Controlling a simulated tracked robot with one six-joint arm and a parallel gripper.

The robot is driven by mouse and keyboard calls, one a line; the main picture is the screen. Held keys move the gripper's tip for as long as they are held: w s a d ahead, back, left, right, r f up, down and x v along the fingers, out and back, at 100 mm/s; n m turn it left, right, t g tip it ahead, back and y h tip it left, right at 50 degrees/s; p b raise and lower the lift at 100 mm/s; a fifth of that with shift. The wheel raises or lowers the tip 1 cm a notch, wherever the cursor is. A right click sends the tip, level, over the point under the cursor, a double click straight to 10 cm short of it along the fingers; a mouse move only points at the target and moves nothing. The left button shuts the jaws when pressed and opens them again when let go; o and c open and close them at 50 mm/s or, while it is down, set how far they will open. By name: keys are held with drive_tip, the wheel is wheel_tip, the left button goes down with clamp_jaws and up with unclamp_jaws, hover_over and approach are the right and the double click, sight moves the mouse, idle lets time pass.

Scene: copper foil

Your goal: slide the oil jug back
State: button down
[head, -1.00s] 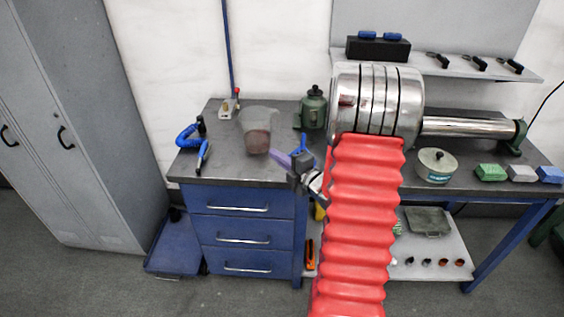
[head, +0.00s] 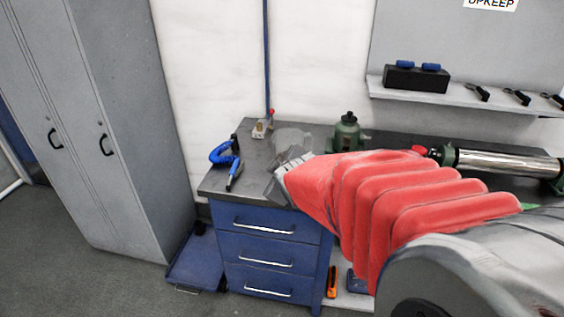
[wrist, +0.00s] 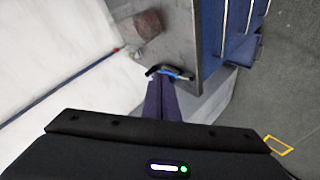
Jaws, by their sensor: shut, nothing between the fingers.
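The oil jug (head: 293,135) is a clear, greyish vessel on the dark bench top, left of a green bottle-like can. My arm hides its lower part in the head view. In the wrist view its reddish-brown contents (wrist: 147,24) show near the top, ahead of my gripper and apart from it. My gripper (wrist: 161,80) is shut and empty, its purple fingers together and pointing over the bench. In the head view my gripper (head: 276,186) is a grey shape near the bench's front edge, in front of the jug. Its fingertips are hard to make out there.
A blue curved tool (head: 226,158) lies left of the jug; in the wrist view a blue and black tool (wrist: 172,72) shows just beyond the fingertips. Blue drawers (head: 264,240) sit below.

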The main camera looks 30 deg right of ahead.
drive_tip(key=s+a+r+m+g+y, duration=0.1)
drive_tip(key=s+a+m+g+y, duration=0.2)
drive_tip(key=s+a, duration=1.5)
drive_tip(key=s+m+g, duration=0.2)
drive_tip(key=m, duration=0.1)
drive_tip(key=shift+s+a+m+y, duration=0.3)
drive_tip(key=shift+y, duration=0.1)
drive_tip(key=shift+a, duration=0.1)
